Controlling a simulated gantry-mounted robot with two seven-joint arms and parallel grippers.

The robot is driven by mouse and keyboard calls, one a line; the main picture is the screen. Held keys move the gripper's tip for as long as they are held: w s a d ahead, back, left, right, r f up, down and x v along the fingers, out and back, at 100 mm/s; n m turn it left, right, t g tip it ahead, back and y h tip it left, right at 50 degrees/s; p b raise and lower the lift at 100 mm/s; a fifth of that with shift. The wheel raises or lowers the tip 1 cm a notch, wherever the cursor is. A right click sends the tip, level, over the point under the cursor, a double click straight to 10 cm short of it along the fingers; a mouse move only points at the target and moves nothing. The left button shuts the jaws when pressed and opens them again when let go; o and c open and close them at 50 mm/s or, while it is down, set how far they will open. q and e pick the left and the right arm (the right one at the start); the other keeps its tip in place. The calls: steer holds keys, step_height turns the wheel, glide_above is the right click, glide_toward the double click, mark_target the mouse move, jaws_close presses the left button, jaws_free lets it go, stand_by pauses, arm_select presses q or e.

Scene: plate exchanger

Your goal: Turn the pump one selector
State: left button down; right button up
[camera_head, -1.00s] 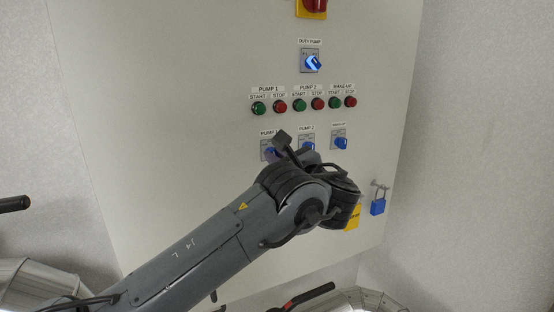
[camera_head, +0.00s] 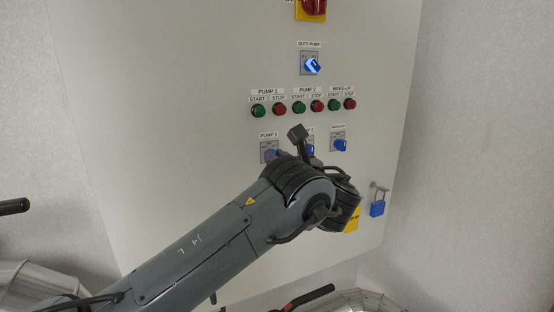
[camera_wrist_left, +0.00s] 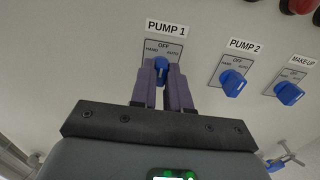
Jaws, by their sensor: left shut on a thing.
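The pump 1 selector is a blue knob (camera_wrist_left: 161,69) on a grey plate marked HAND, OFF and AUTO, under a PUMP 1 label. In the left wrist view my left gripper (camera_wrist_left: 163,82) has its two purple fingers shut on this knob, one on each side. The knob stands roughly upright below the OFF mark; the fingers hide its lower part. In the head view the selector's plate (camera_head: 266,145) shows just above my wrist, which hides most of the gripper. My right gripper is not in view.
The pump 2 selector (camera_wrist_left: 232,83) and the make-up selector (camera_wrist_left: 288,93) sit to the right. Start and stop buttons (camera_head: 299,106) run in a row above, with the duty pump selector (camera_head: 311,65) higher. A blue padlock (camera_head: 377,207) hangs at the panel's right edge.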

arm_select(q)
steer(key=c, duration=1.1)
jaws_free()
steer(key=b+v, duration=0.5)
steer(key=v, duration=0.5)
steer(key=shift+s+d+b, duration=0.2)
steer(key=shift+s+b, duration=0.15)
